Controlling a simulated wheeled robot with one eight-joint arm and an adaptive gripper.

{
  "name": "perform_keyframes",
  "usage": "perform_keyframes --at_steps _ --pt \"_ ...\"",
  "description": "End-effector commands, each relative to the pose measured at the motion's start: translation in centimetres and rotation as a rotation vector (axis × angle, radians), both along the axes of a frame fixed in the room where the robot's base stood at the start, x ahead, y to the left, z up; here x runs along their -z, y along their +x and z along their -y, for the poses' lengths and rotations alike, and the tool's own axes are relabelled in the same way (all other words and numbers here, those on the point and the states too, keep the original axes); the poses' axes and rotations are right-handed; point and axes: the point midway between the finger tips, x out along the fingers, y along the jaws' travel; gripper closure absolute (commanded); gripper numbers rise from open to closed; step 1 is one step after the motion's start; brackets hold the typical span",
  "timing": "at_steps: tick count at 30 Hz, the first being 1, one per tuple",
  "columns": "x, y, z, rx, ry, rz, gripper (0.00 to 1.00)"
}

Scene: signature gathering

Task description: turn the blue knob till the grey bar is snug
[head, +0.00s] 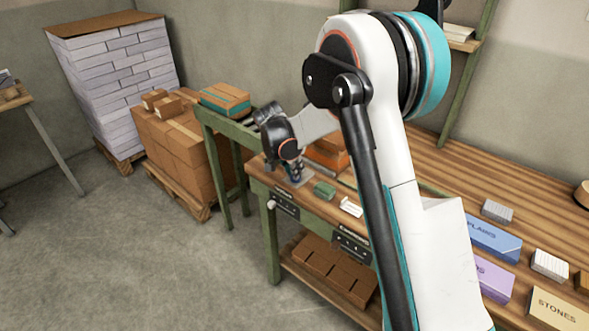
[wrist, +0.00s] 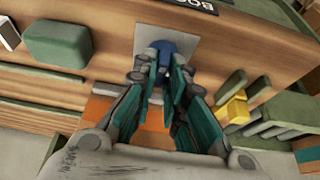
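The blue knob (wrist: 166,46) shows at the fingertips of my gripper (wrist: 162,70) in the wrist view, over a flat light grey plate (wrist: 208,30). The teal-padded fingers stand on either side of a narrow gap that points at the knob. I cannot tell whether they touch it or grip it, and they hide part of it. In the head view my gripper (head: 296,172) points down at the bench's near left end, close over the plate, and the knob is too small to make out. I cannot pick out the grey bar for sure.
A dark green block (head: 325,190) and a white piece (head: 350,207) lie right of my gripper on the wooden bench (head: 515,175). Orange boxes (head: 328,152) stand behind it. Labelled boxes, one marked STONES (head: 560,308), sit at the right. Open floor (head: 150,265) lies left of the bench.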

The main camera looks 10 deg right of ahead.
Motion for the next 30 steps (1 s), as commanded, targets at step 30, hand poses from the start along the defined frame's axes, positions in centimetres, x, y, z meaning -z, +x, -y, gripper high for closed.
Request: perform_keyframes --at_steps 30 --pt "-9.1 -2.2 -3.2 -0.002 0.000 0.000 0.70"
